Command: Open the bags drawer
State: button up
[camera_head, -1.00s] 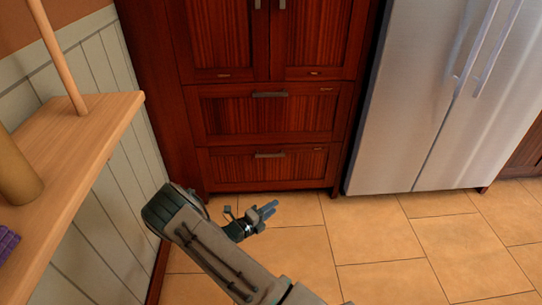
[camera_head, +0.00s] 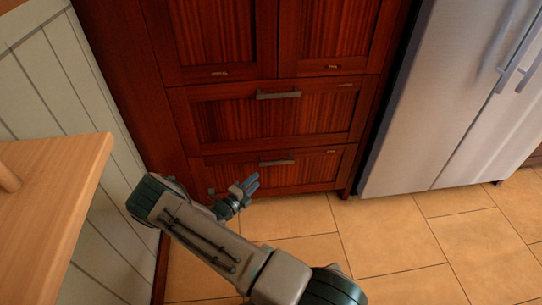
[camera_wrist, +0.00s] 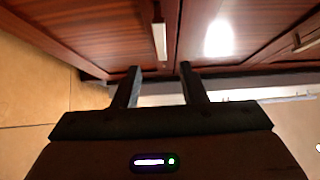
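A dark red wooden cabinet has two wide drawers, an upper drawer (camera_head: 230,118) and a lower drawer (camera_head: 225,172), both shut. Each has a grey bar handle: the upper handle (camera_head: 278,95) and the lower handle (camera_head: 277,162). The small labels are too small to read, so I cannot tell which is the bags drawer. My gripper (camera_head: 246,187) is low, in front of the lower drawer and left of its handle in the picture. In the wrist view my gripper (camera_wrist: 160,70) is open and empty, with the lower handle (camera_wrist: 159,40) ahead between the fingertips, apparently apart from them.
Cabinet doors (camera_head: 215,40) are above the drawers. A steel fridge (camera_head: 455,100) stands at the right. A wooden shelf (camera_head: 55,190) and a pale panelled wall (camera_head: 55,90) are at the left. The tiled floor (camera_head: 400,250) in front is clear.

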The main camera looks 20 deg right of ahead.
aim_at(275, 164)
jog(key=b+x, duration=0.1)
jog(key=x, duration=0.5)
jog(key=b+x, duration=0.2)
jog(key=x, duration=0.4)
jog(key=shift+s+d+f, duration=0.1)
jog(key=shift+s+d, duration=0.05)
jog(key=shift+d, duration=0.1)
jog(key=shift+w+d, duration=0.35)
jog(key=shift+d, duration=0.15)
grip_shut()
